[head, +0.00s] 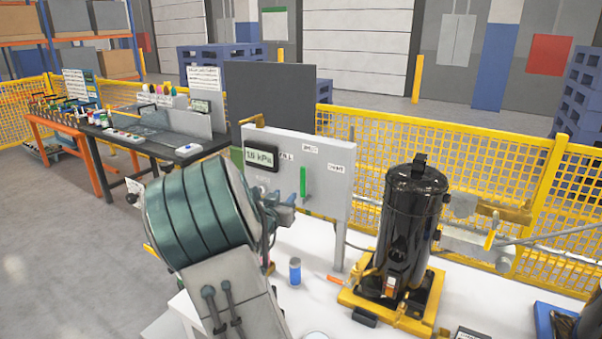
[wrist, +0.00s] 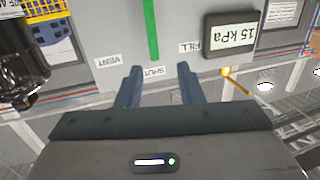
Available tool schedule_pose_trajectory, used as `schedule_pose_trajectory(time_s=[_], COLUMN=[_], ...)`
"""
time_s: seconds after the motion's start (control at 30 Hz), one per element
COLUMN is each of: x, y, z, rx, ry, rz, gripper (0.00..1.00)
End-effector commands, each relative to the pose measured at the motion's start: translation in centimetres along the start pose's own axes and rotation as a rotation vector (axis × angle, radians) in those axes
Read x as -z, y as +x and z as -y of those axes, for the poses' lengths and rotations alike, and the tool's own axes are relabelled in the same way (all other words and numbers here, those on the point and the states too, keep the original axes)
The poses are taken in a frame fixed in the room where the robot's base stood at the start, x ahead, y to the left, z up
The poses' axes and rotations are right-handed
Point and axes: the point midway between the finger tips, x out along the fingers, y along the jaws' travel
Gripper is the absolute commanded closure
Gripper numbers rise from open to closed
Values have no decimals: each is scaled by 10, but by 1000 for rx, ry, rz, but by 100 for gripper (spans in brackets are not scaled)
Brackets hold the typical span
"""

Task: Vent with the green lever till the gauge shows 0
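The green lever (head: 303,181) stands upright on the pale panel (head: 338,192), in line with the SHUT label (wrist: 153,72). In the wrist view, which is upside down, the lever (wrist: 151,28) ends just beyond my fingertips. The VENT label (wrist: 108,61) and FILL label (wrist: 189,47) lie to either side. The gauge (wrist: 230,34) reads 15 kPa; it also shows in the head view (head: 261,158). My gripper (wrist: 160,68) is open, its two fingers apart with nothing visibly held. The lever lines up with the gap; I cannot tell how far off it is.
A black tank (head: 409,225) stands on a yellow base (head: 362,302) right of the panel. A blue canister (head: 295,271) stands on the white surface below the panel. A yellow mesh fence (head: 455,150) runs behind. A workbench (head: 150,146) with tools is at the left.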

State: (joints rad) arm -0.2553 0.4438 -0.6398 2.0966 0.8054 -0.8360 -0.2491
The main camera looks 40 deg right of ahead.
Motion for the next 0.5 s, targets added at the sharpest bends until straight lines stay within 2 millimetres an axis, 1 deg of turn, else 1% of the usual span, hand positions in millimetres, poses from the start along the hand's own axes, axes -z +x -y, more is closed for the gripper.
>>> schedule_pose_trajectory(time_s=[0.1,0.17,0.27,0.37,0.5], x=[6,8,9,11,13], y=[6,10,21,38,67], z=[-7,-8,-9,-10,-12], rx=[-38,-45,-46,-47,-46], ry=[-14,-16,-16,-16,-16], rz=[-46,-55,-57,-56,-56], gripper=[66,66,66,66,66])
